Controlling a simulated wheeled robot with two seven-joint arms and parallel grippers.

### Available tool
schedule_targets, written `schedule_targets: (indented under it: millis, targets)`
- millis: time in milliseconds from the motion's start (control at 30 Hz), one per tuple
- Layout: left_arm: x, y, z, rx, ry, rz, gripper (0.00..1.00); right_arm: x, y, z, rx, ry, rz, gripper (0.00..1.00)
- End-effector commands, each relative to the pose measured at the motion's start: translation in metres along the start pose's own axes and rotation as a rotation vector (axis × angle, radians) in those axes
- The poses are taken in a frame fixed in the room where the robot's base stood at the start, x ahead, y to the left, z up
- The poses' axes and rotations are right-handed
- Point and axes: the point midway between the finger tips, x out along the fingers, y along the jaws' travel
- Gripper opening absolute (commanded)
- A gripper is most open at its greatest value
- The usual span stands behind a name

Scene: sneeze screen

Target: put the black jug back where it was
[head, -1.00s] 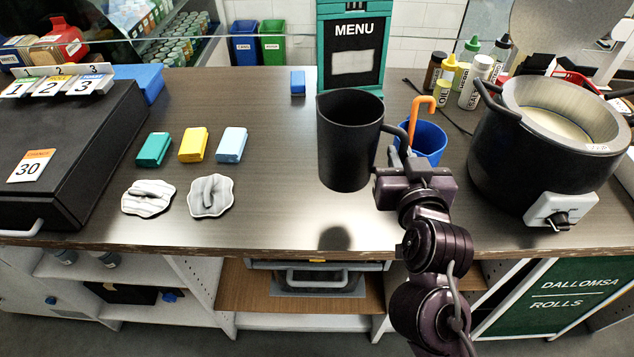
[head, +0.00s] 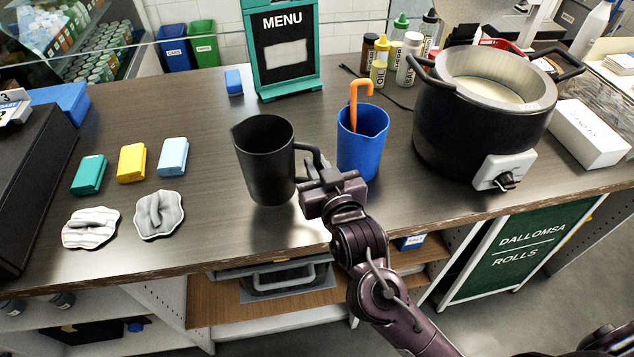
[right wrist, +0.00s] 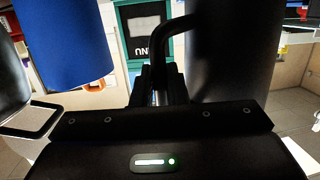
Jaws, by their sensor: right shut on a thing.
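The black jug (head: 264,165) is upright over the front part of the counter in the head view, left of the blue container (head: 362,142). I cannot tell whether its base touches the counter. My right gripper (head: 318,180) is shut on the jug's handle, on the jug's right side. The right wrist view shows the handle (right wrist: 160,62) between the fingers (right wrist: 158,88), with the dark jug body (right wrist: 236,50) to its right. My left gripper is not in view.
The blue container holds an orange hooked thing (head: 359,88). A large black pot (head: 470,125) stands to the right. A menu stand (head: 283,88) is behind. Cloths (head: 160,214) and coloured blocks (head: 132,162) lie left. The counter (head: 200,130) between blocks and jug is clear.

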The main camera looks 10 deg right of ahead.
Motion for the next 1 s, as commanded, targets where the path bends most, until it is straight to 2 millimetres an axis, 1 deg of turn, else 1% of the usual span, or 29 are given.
schedule_targets:
  millis: [167, 300, 400, 800, 833, 1000]
  targets:
    - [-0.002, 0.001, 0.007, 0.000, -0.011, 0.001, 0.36, 0.002, 0.000, 0.013, 0.000, 0.002, 0.001, 0.00]
    - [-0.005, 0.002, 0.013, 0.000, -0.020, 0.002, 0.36, 0.006, 0.001, 0.035, -0.001, 0.001, 0.002, 0.00]
    - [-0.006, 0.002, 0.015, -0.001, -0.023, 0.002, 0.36, 0.007, 0.001, 0.046, 0.001, 0.003, 0.001, 0.00]
    - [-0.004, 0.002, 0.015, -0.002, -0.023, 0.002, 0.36, 0.008, 0.001, 0.052, 0.002, 0.005, 0.001, 0.00]
    - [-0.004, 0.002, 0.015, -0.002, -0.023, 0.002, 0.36, 0.008, 0.001, 0.054, 0.001, 0.002, 0.001, 0.14]
    - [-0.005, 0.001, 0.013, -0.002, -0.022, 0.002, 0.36, 0.008, 0.001, 0.053, 0.001, 0.001, 0.001, 0.35]
